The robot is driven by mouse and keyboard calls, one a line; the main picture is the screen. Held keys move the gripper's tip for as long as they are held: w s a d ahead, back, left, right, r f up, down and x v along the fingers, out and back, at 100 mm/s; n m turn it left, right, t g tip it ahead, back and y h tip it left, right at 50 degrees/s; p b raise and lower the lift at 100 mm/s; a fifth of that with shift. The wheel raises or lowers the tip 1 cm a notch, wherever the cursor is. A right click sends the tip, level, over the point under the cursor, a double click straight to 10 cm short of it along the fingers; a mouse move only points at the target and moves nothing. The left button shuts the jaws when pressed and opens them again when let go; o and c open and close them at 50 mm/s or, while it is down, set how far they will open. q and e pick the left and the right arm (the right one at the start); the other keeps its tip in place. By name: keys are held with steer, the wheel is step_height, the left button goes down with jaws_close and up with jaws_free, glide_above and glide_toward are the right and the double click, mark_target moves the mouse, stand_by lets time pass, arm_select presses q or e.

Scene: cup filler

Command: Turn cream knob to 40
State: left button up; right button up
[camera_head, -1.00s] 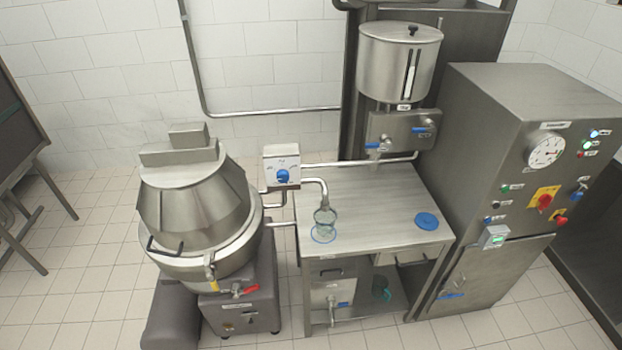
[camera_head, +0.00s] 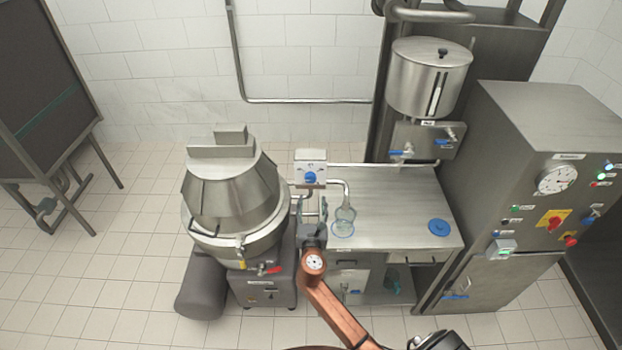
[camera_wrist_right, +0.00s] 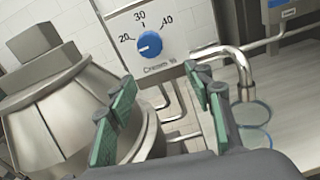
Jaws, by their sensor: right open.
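The cream knob (camera_head: 310,178) is a blue dial on a white box between the kettle and the table. In the right wrist view the blue knob (camera_wrist_right: 149,44) sits under a scale of 20, 30 and 40, above a label reading "Cream %". Its white mark seems to lie on the left side, toward 20; the exact reading is too small to tell. My right gripper (camera_wrist_right: 163,92) is open and empty, its green-padded fingers below the knob and apart from it. In the head view the right gripper (camera_head: 313,215) is below the box. My left gripper is out of view.
A steel kettle (camera_head: 228,200) stands left of the box. A bent pipe (camera_head: 340,182) ends above a glass (camera_head: 343,222) on the steel table (camera_head: 390,205), close right of the gripper. A blue lid (camera_head: 439,228) lies at the table's right.

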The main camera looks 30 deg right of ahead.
mark_target(310, 180)
steer(key=shift+n+t, duration=0.3)
steer(key=shift+n, duration=0.3)
steer(key=w+d, duration=0.1)
steer(key=w, duration=0.1)
steer(key=w+d+r, duration=0.1)
steer(key=w, duration=0.2)
steer(key=w+d+r, duration=0.1)
steer(key=w, duration=0.1)
steer(key=shift+w+d+r, duration=0.15)
steer(key=shift+d, duration=0.15)
steer(key=shift+c, duration=0.7)
steer(key=c, duration=1)
